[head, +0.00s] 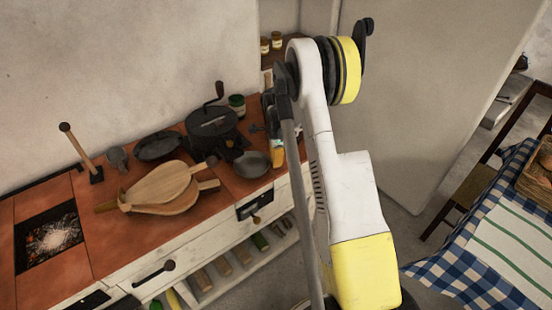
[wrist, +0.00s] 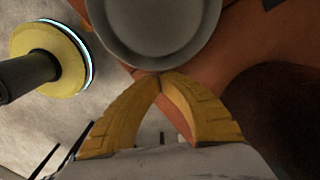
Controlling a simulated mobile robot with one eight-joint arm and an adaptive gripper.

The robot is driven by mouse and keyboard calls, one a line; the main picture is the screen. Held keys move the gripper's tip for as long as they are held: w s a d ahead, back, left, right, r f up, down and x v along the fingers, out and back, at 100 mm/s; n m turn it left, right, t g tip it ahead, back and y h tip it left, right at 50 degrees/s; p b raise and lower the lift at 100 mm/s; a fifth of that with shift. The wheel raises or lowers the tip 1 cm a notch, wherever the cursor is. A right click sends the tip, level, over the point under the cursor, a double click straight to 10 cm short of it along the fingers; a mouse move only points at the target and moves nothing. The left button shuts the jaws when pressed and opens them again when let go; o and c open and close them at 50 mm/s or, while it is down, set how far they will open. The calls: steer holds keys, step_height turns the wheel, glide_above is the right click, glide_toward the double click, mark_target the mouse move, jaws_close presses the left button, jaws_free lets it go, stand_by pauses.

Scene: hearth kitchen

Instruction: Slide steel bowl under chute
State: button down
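The steel bowl (head: 252,164) is a shallow round grey bowl on the red-tiled counter. In the wrist view the steel bowl (wrist: 155,28) fills the top middle, cut off by the edge, and looks empty. The dark mill-like pot with a crank handle (head: 212,122) stands behind and left of it; a small dark spout-like part (head: 233,150), perhaps the chute, faces the bowl. My gripper (wrist: 160,76) shows yellow fingers with tips together, right at the bowl's near rim. I cannot tell whether they touch it. Nothing shows between the fingers.
Wooden bellows (head: 160,193) lie left of the bowl. A dark pan (head: 157,146) and a hearth opening with ash (head: 50,238) are farther left. A table with a blue checked cloth (head: 470,267) is at right.

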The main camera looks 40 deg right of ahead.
mark_target(264, 169)
steer(key=shift+a+f, duration=0.1)
steer(key=shift+a, duration=0.05)
steer(key=a, duration=0.1)
steer(key=w+a, duration=0.1)
steer(key=a, duration=0.2)
steer(key=shift+w+a, duration=0.1)
steer(key=shift+w, duration=0.25)
